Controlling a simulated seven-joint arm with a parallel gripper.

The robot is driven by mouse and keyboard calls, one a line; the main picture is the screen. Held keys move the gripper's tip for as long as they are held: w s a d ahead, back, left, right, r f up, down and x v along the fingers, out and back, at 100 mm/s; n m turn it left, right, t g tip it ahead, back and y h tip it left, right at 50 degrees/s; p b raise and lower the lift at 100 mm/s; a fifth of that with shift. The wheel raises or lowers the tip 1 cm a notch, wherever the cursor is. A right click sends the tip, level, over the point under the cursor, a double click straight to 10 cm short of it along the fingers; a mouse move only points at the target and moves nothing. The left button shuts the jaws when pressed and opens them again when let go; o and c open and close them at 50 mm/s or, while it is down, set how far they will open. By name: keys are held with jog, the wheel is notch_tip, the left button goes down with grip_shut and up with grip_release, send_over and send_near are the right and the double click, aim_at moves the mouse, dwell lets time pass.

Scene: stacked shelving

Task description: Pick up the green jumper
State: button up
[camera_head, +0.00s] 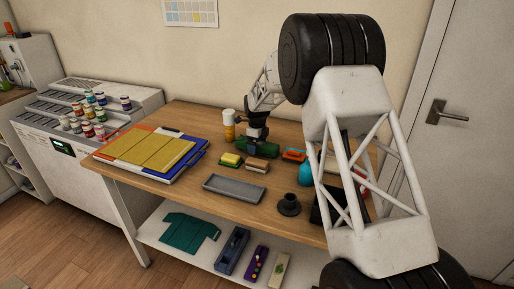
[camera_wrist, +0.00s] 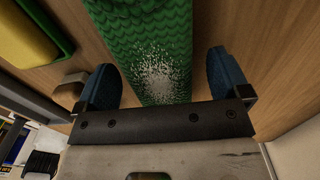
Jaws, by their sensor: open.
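The green jumper (camera_wrist: 140,35) is a rolled or folded bundle of bright green knit with a pale, speckled patch on it. It lies on the wooden table, and in the head view it shows as a dark green shape (camera_head: 270,149) partly behind my gripper (camera_head: 254,144). In the wrist view my gripper (camera_wrist: 160,82) is open, with one blue finger on each side of the jumper. A narrow gap shows between each finger and the knit. The jumper's far end runs out of the wrist view.
A yellow-and-green block (camera_head: 230,160) and a brown brush-like block (camera_head: 257,166) lie close by. A grey tray (camera_head: 234,189) and dark round stand (camera_head: 289,205) are nearer the front. A white-and-orange bottle (camera_head: 229,126) stands behind. A teal flat piece (camera_head: 190,233) lies on the lower shelf.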

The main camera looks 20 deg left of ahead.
jog(key=c, duration=1)
jog(key=shift+r, duration=0.1)
notch_tip(320, 180, up, 18)
jog(key=shift+f, duration=0.1)
dwell(0.8)
